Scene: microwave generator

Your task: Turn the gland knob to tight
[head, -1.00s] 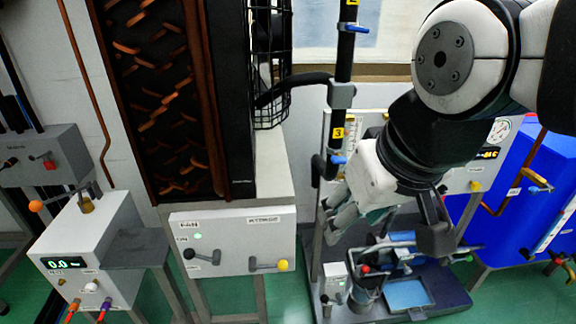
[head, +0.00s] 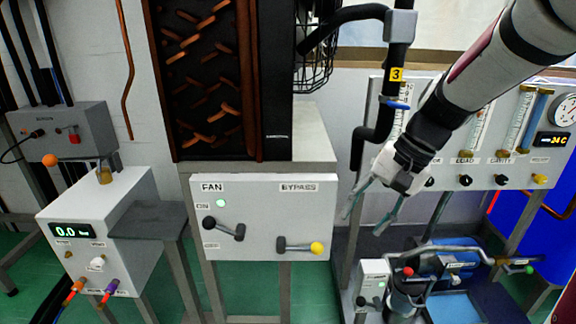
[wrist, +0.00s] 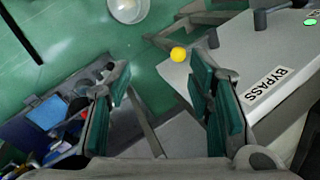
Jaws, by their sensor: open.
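No control that I can read as a gland knob stands out in either view. The grey box at the lower left has a brass fitting (head: 104,175) on top, with an orange-ended lever (head: 50,160) by it, and a white knob (head: 97,264) on its front. I cannot tell whether either is the gland knob. My gripper (head: 363,217) is open and empty, right of the FAN/BYPASS panel and apart from it. In the wrist view its green-padded fingers (wrist: 160,78) are spread, with nothing between them but background.
The FAN/BYPASS panel (head: 262,222) has a black-ended lever (head: 224,228) and a yellow-ended lever (head: 300,247). A black pipe (head: 372,145) hangs close left of my gripper. The flowmeter panel (head: 455,150) is behind my arm. A pump stand (head: 375,278) is below.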

